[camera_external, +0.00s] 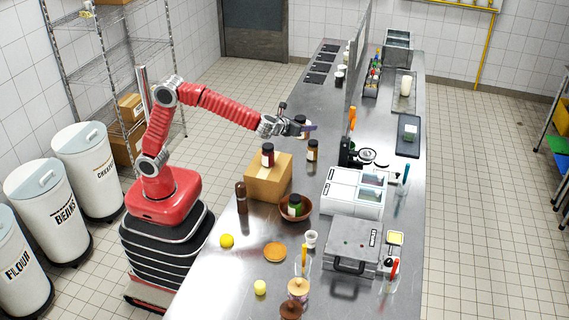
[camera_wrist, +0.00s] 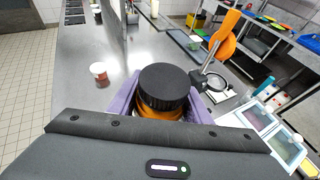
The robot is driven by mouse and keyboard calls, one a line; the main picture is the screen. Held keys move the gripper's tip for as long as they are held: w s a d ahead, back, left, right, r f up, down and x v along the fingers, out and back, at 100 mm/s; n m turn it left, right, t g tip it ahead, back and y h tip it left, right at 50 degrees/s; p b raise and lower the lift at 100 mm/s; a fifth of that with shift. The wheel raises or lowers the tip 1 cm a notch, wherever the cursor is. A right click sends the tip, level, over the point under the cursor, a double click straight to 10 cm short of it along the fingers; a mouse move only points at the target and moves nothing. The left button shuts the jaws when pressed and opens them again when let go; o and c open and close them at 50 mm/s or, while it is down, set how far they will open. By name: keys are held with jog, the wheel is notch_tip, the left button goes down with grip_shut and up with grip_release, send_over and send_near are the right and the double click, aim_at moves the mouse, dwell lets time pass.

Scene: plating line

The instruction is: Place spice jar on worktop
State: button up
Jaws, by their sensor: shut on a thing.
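My gripper (camera_external: 309,128) is shut on a spice jar (camera_external: 300,119) over the steel worktop (camera_external: 322,100). In the wrist view the jar's wide black lid (camera_wrist: 164,86) and a strip of its orange body show between the purple fingers of my gripper (camera_wrist: 160,104). The jar looks close to upright; its lower part is hidden, so I cannot tell whether its base touches the worktop. Other jars are a brown one (camera_external: 313,150) on the worktop, a dark red one (camera_external: 267,154) on a cardboard box, and a green one (camera_external: 295,205) in a brown bowl.
The cardboard box (camera_external: 268,183) stands below my forearm's end. A white machine (camera_external: 352,193) and an orange-handled item (camera_external: 351,118) stand to the right.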

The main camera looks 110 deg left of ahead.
jog(key=s+a+n+g+y, duration=0.15)
jog(key=s+a, duration=0.45)
jog(key=a, duration=0.7)
jog(key=s+a+n+g, duration=0.3)
jog(key=s+a, duration=0.3)
jog(key=a, duration=0.6)
jog(key=s+a+n+g, duration=0.25)
jog(key=s+a, duration=0.35)
jog(key=a, duration=0.7)
notch_tip(320, 180, down, 12)
jog(key=shift+s, duration=0.2)
jog(key=shift+d, duration=0.1)
jog(key=shift+f, duration=3.05)
jog(key=shift+f, duration=1.85)
jog(key=shift+f, duration=0.1)
